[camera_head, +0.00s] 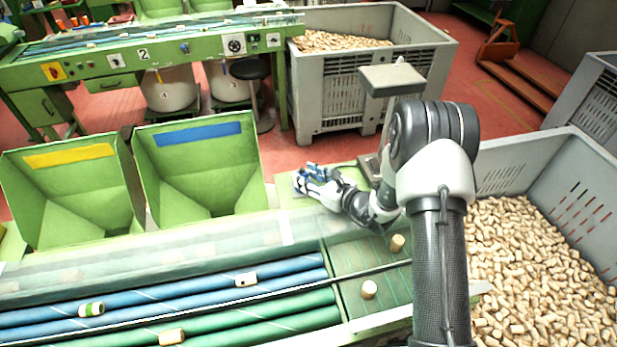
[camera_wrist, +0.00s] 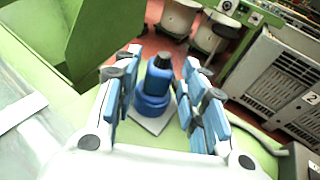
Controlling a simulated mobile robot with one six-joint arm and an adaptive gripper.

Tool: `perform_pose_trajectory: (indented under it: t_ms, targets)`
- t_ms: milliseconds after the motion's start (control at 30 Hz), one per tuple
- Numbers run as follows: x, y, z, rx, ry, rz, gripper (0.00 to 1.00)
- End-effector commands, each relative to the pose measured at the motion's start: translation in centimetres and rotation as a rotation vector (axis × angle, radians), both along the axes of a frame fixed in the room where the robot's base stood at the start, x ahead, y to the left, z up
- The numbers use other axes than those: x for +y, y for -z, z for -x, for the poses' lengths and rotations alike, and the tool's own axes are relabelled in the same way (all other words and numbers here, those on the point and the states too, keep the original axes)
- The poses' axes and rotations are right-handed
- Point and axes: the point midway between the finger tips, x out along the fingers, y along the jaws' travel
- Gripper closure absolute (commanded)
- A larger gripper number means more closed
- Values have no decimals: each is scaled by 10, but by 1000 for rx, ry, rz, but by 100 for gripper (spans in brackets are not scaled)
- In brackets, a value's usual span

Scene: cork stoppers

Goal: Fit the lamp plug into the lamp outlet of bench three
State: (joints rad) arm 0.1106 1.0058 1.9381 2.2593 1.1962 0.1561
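A blue fitting with a dark top end (camera_wrist: 157,82) stands on a pale square plate (camera_wrist: 152,124) at the bench corner in the wrist view. It has a wide lower ring and a narrower, slightly tilted upper part. It may be the lamp plug in its outlet; I cannot tell how the parts meet. My gripper (camera_wrist: 163,80) has its blue-padded fingers on both sides of it, with narrow gaps showing. In the head view my gripper (camera_head: 318,178) is low over the bench's far edge, and the fitting is hard to make out. A grey flat head (camera_head: 392,79) on a post may be the lamp.
Green hoppers with yellow (camera_head: 69,156) and blue labels (camera_head: 198,133) stand left of my gripper. A clear cover (camera_head: 180,252) and rollers lie nearer. A grey crate of corks (camera_head: 500,178) is at the right; bench 2 (camera_head: 150,58) is behind.

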Motion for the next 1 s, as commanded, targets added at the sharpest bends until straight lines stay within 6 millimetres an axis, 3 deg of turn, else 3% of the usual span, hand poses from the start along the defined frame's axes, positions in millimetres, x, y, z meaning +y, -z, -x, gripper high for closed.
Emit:
perform_pose_trajectory:
  t_ms: [500,1000]
  targets:
    - [-6,-2,5,1,2,0,52]
    - [-67,-25,74,1,4,0,52]
